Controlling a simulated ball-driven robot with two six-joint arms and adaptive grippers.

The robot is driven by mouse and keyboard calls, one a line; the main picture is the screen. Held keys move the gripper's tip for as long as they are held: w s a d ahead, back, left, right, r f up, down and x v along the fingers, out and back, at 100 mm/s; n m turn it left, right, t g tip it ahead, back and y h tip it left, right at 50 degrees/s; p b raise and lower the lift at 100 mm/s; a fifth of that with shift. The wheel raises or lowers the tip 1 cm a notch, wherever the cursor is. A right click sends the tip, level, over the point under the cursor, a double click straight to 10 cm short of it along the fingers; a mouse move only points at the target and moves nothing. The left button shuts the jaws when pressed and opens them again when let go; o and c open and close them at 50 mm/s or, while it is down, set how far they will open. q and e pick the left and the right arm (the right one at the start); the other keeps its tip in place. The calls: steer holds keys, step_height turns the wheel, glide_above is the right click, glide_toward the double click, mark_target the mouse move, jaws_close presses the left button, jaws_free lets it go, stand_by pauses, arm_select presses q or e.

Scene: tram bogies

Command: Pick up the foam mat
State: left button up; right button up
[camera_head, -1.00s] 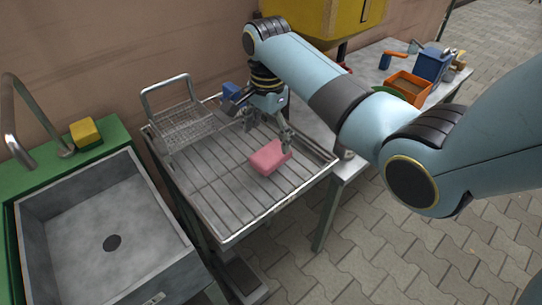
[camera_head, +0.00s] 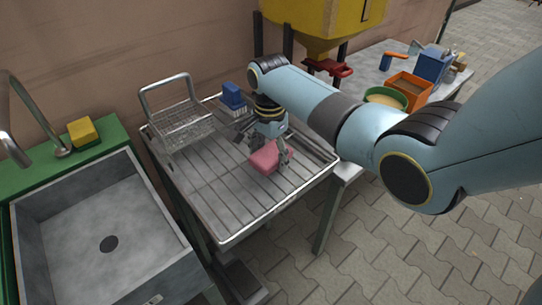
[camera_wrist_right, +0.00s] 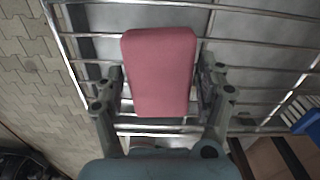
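The foam mat (camera_head: 264,160) is a thick pink block lying on the wire drying rack (camera_head: 225,190). My right gripper (camera_head: 270,158) is down at the mat from above, with its fingers on either side of it. In the right wrist view the mat (camera_wrist_right: 160,75) fills most of the space between the two fingers of the gripper (camera_wrist_right: 161,88). A narrow gap seems to show beside the mat, so the fingers look open around it. The mat's underside is hidden. My left gripper is not in view.
A wire basket (camera_head: 183,128) and a blue brush (camera_head: 232,97) stand at the rack's back. A sink (camera_head: 100,225) is at left, with a yellow sponge (camera_head: 82,131). At right, a table holds a green bowl (camera_head: 386,98) and an orange box (camera_head: 409,88). A yellow hopper (camera_head: 325,25) hangs behind.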

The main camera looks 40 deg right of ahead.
steer(key=c, duration=0.7)
steer(key=shift+c, duration=0.2)
